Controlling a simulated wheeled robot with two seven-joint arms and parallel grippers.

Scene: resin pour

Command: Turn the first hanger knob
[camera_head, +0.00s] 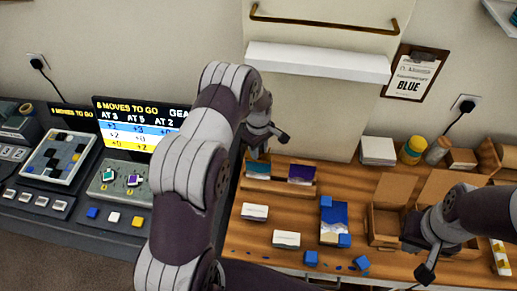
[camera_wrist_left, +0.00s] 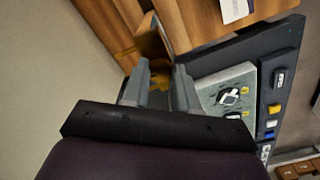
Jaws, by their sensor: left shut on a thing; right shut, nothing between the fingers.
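My left gripper (camera_head: 257,148) is low against the pale wall, at the back left edge of the wooden bench. In the left wrist view its two grey fingers (camera_wrist_left: 161,70) are close together, shut on what seems to be a hanger knob. The knob is mostly hidden by the fingers, and its turn angle cannot be told. My right gripper (camera_head: 412,241) is shut and empty, over the open cardboard box (camera_head: 384,223) at the right.
The wooden bench (camera_head: 245,238) holds a teal panel (camera_head: 258,170), a purple panel (camera_head: 302,174), white blocks and several blue pieces. A white shelf (camera_head: 318,62) and brass rail (camera_head: 325,23) are above. A dark console (camera_head: 75,226) with a screen (camera_head: 135,125) stands left.

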